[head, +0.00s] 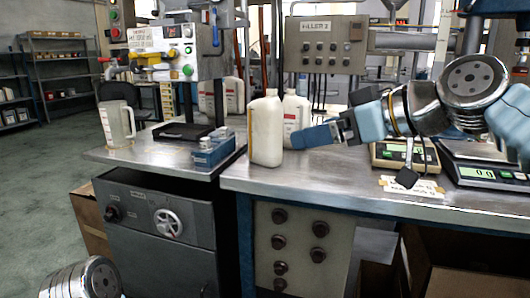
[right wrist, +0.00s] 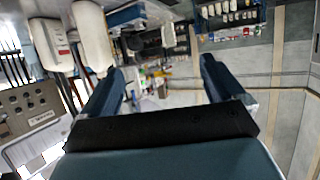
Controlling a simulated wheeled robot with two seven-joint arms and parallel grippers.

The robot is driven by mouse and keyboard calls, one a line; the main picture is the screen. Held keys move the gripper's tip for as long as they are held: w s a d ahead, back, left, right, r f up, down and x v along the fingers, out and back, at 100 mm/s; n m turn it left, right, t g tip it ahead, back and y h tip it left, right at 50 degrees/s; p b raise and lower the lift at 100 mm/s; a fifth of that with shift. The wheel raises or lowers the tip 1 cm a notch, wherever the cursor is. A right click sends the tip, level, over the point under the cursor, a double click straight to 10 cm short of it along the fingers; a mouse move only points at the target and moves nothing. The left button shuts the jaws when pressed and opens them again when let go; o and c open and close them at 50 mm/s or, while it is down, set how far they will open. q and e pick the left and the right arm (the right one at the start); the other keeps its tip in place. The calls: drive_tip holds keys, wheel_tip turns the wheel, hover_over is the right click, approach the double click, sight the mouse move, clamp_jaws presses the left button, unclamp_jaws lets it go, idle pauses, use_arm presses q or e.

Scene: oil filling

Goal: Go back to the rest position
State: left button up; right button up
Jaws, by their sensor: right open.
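My right gripper (head: 302,136) reaches in from the right above the steel bench, its blue fingers pointing left beside a white bottle (head: 265,128). In the right wrist view its two fingers (right wrist: 163,80) stand wide apart with nothing between them. The white bottle stands upright near the bench's left end. It seems to show in the right wrist view (right wrist: 92,35) too, outside the fingers. Only a silver joint of my left arm shows at the bottom left of the head view; the left gripper is out of the picture.
A second white bottle (head: 296,112) stands behind the first. Two scales (head: 405,155) (head: 490,172) sit on the bench (head: 330,180) under my right arm. A filling machine (head: 175,50) and a clear jug (head: 117,122) stand at left. Open floor (head: 45,180) lies farther left.

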drive_tip(key=w+f+m+g+h, duration=0.15)
drive_tip(key=w+f, duration=0.25)
drive_tip(key=f, duration=0.8)
drive_tip(key=w+f+m+h, duration=0.1)
drive_tip(key=w+f+m, duration=0.2)
drive_tip(key=f, duration=0.9)
drive_tip(key=w+f+m+g+h, duration=0.15)
drive_tip(key=w+f, duration=0.25)
drive_tip(key=f, duration=0.9)
drive_tip(key=s+d+f+m+g+h, duration=0.1)
drive_tip(key=s+f, duration=0.2)
drive_tip(key=f, duration=0.7)
drive_tip(key=s+f+m+g+h, duration=0.15)
drive_tip(key=s+f, duration=0.25)
drive_tip(key=f, duration=0.7)
drive_tip(key=s+d+f+m+g, duration=0.1)
drive_tip(key=s+f+m+g, duration=0.1)
drive_tip(key=s+f, duration=1.2)
drive_tip(key=s+m, duration=0.1)
drive_tip(key=s, duration=0.3)
drive_tip(key=shift+g, duration=0.25)
